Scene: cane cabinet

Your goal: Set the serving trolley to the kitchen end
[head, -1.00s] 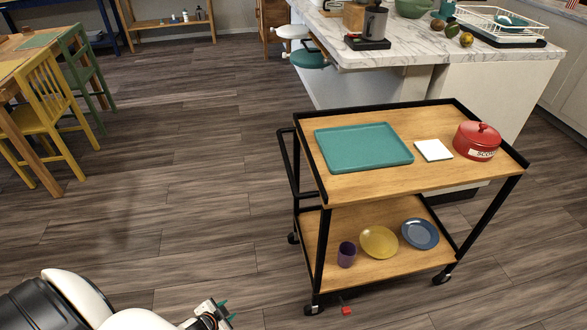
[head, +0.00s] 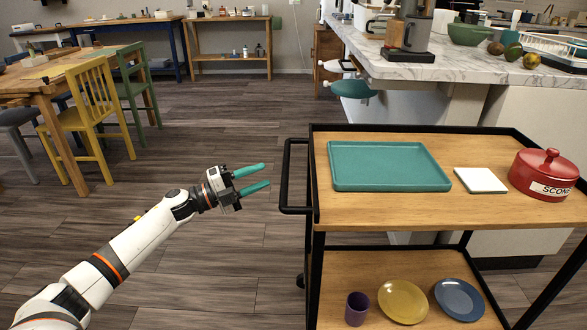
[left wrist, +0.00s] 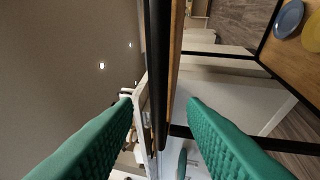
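The serving trolley (head: 400,208) has a black frame and two wooden shelves. Its black push handle (head: 286,178) is on the left end. My left gripper (head: 266,176) is open and empty, just left of the handle, its teal fingers pointing at it with a small gap in the picture. In the left wrist view a black trolley bar (left wrist: 159,70) runs between the two open fingers (left wrist: 160,110). On the top shelf are a teal tray (head: 390,166), a white square (head: 480,180) and a red lidded pot (head: 545,176). My right gripper is not in view.
The lower shelf holds a purple cup (head: 357,308), a yellow plate (head: 402,301) and a blue plate (head: 460,299). A marble-topped counter (head: 470,72) stands behind the trolley. A table and chairs (head: 92,105) stand at left. The floor between is clear.

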